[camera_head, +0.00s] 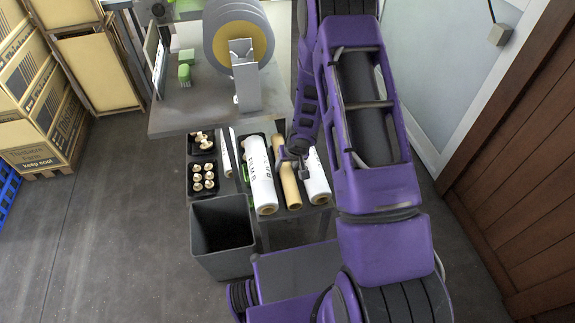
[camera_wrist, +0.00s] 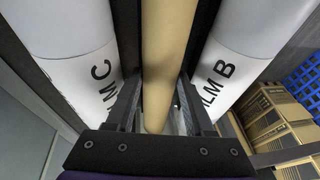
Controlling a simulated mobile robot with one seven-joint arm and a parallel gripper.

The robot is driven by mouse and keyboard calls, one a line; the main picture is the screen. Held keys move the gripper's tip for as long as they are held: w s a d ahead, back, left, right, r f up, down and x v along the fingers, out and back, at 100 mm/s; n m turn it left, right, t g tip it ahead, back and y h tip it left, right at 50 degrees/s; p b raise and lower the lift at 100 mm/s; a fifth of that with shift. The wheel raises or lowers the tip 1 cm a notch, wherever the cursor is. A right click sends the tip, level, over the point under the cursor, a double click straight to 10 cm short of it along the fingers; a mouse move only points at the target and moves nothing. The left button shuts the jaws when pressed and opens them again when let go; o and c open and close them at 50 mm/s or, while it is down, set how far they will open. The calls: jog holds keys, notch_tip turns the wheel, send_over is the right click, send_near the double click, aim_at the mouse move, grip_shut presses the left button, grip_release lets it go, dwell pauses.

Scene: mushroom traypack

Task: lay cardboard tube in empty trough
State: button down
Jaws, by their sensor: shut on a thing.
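The tan cardboard tube (camera_head: 290,190) lies lengthwise between two white film rolls on the rack. It fills the middle of the wrist view (camera_wrist: 166,60). My gripper (camera_head: 296,160) is over the tube from above, with one finger on each side, shut on it. Black walls run along both sides of the tube. Whether the tube rests on the trough floor or hangs just above it I cannot tell. The film roll marked B (camera_head: 261,175) is on its left in the head view; the roll marked C (camera_wrist: 70,50) is on its other side.
Black trays of mushrooms (camera_head: 203,178) and a thin white roll (camera_head: 226,155) lie left of the rolls. A grey bin (camera_head: 222,238) stands in front. A machine with a large grey reel (camera_head: 238,40) stands behind. Cardboard boxes (camera_head: 40,110) are stacked at far left.

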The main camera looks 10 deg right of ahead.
jog(key=shift+f+b, duration=0.3)
jog(key=shift+f, duration=0.1)
dwell(0.3)
jog(key=shift+c, duration=1)
grip_release()
jog(key=shift+r, duration=0.1)
jog(key=p+v, duration=0.5)
jog(key=v, duration=1.2)
jog(key=shift+r, duration=0.2)
jog(key=shift+s, duration=0.1)
